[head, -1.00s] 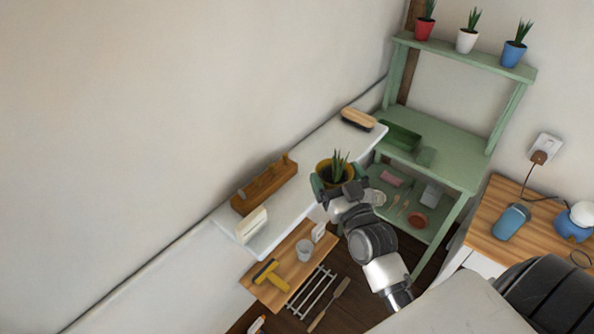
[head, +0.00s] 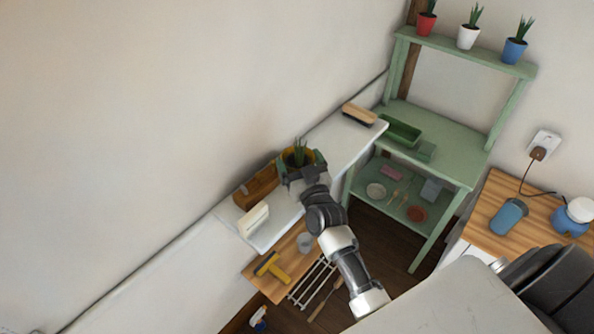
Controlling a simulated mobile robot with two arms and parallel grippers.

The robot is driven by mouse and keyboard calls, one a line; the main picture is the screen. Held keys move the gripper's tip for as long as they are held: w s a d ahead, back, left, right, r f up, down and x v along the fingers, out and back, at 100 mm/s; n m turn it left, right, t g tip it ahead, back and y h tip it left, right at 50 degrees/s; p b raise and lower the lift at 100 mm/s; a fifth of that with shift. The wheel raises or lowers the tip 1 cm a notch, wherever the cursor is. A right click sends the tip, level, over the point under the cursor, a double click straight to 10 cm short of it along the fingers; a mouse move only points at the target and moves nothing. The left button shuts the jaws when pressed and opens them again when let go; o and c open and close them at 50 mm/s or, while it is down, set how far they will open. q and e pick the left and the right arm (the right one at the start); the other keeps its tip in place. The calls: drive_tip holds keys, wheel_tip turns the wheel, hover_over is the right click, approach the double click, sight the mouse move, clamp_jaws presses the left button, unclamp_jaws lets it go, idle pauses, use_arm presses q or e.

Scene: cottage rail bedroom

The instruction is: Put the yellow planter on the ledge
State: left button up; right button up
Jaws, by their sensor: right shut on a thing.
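The yellow planter (head: 288,157) with a green spiky plant is held by my right gripper (head: 299,167), which is shut on it. It looks upright, over or on the white ledge (head: 341,147); I cannot tell whether its base touches, as the gripper hides its lower part. It is close to the right end of a wooden rack (head: 258,186) on the ledge. A wooden brush (head: 359,114) lies at the ledge's far end and a cream block-like item (head: 254,219) at its near end. My left gripper is not in view.
A green shelf unit (head: 450,150) stands beyond the ledge, with red, white and blue pots on top. A lower wooden shelf (head: 262,283) holds a yellow tool (head: 271,268) and a cup (head: 304,242). The ledge is bare between planter and brush.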

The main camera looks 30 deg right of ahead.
wheel_tip(320, 180, down, 3)
drive_tip(key=shift+w+f, duration=0.1)
drive_tip(key=shift+w+a+f, duration=0.1)
drive_tip(key=shift+w+f, duration=0.2)
drive_tip(key=shift+f, duration=0.15)
drive_tip(key=o, duration=0.7)
